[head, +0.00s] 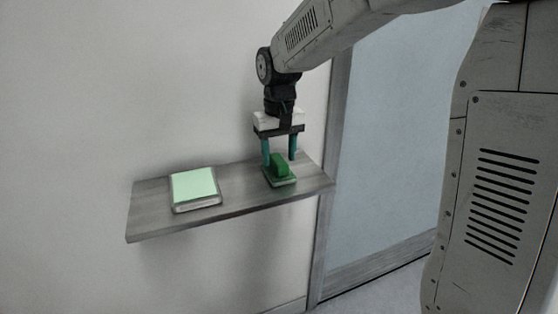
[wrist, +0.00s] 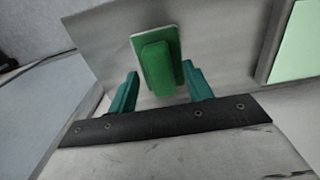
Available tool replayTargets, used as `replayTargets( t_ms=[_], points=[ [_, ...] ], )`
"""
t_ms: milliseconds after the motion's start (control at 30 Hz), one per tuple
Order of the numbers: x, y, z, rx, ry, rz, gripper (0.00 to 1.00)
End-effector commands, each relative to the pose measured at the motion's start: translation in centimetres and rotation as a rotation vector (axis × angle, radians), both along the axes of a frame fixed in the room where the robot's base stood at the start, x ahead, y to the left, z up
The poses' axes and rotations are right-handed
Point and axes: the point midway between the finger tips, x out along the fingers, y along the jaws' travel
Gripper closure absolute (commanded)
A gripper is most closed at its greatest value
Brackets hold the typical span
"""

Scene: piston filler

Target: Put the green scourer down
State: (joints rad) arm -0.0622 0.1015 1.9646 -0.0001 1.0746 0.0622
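The green scourer (head: 279,168) has a raised green grip block on a flat pad with a pale edge. It rests on the right part of the grey wall shelf (head: 240,194). My gripper (head: 279,161) is right above it, pointing down. In the wrist view the scourer (wrist: 156,66) shows just beyond the teal fingertips (wrist: 162,72). The fingers are spread, with a gap on each side of the grip block, so my gripper is open and holds nothing.
A pale green pad in a grey tray-like frame (head: 195,188) sits on the left half of the shelf, and its edge shows in the wrist view (wrist: 297,45). Bare shelf lies between it and the scourer. A bluish door panel (head: 390,150) is right of the shelf.

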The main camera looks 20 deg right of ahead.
Motion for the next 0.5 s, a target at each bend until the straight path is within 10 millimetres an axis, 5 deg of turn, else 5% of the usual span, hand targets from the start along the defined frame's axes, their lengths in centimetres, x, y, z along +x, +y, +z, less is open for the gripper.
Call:
replayTargets(
  t_ms=[300, 500],
  points=[
    [0.1, 0.0, 6.9, 0.0, -0.004, 0.0, 0.5],
    [0.0, 0.0, 9.3, 0.0, -0.001, 0.0, 0.5]
  ],
)
